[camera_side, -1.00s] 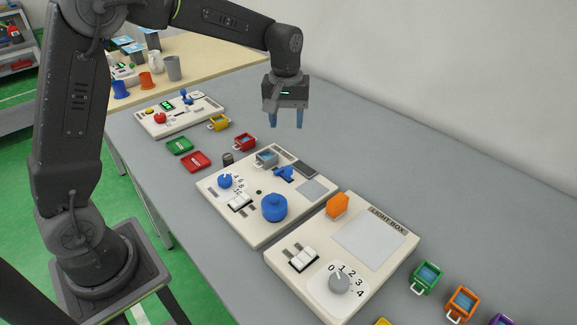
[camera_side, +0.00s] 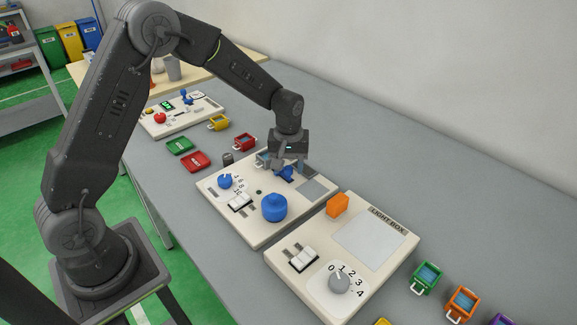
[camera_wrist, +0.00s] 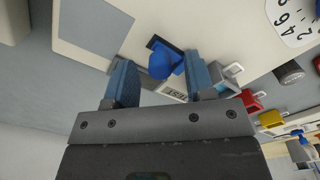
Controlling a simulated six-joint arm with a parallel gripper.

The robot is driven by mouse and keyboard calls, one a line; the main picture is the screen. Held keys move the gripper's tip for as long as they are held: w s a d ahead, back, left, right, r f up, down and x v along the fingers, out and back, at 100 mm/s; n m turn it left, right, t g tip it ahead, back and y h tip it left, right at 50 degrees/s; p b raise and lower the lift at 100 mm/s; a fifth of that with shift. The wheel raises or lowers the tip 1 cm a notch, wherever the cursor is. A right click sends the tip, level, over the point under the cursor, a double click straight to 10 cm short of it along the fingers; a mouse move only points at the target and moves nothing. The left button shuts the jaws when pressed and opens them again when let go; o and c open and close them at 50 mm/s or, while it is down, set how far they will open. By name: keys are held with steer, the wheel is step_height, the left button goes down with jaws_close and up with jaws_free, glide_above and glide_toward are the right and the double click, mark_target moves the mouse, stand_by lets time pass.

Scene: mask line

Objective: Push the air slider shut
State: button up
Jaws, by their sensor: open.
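A blue handle (camera_side: 284,174) sits on the middle cream panel (camera_side: 215,197). In the wrist view the blue handle (camera_wrist: 162,64) stands at a short dark slot. I read no "air" label, so I cannot tell for sure that it is the air slider. A white sliding switch (camera_side: 240,202) is at the panel's left side. My gripper (camera_side: 288,167) is open, low over the handle and pointing down. In the wrist view my gripper (camera_wrist: 157,66) has one finger on each side of the handle, with gaps. I cannot tell its exact height.
A large blue knob (camera_side: 274,207) and a small blue dial (camera_side: 225,181) are on the same panel. A grey-blue cup (camera_wrist: 230,76) is close beside one finger. The light box (camera_side: 378,235) with an orange block (camera_side: 337,205) stands in front right. Red and yellow cups stand behind.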

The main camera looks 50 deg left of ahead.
steer(key=shift+f, duration=0.25)
steer(key=shift+c, duration=0.5)
jaws_close()
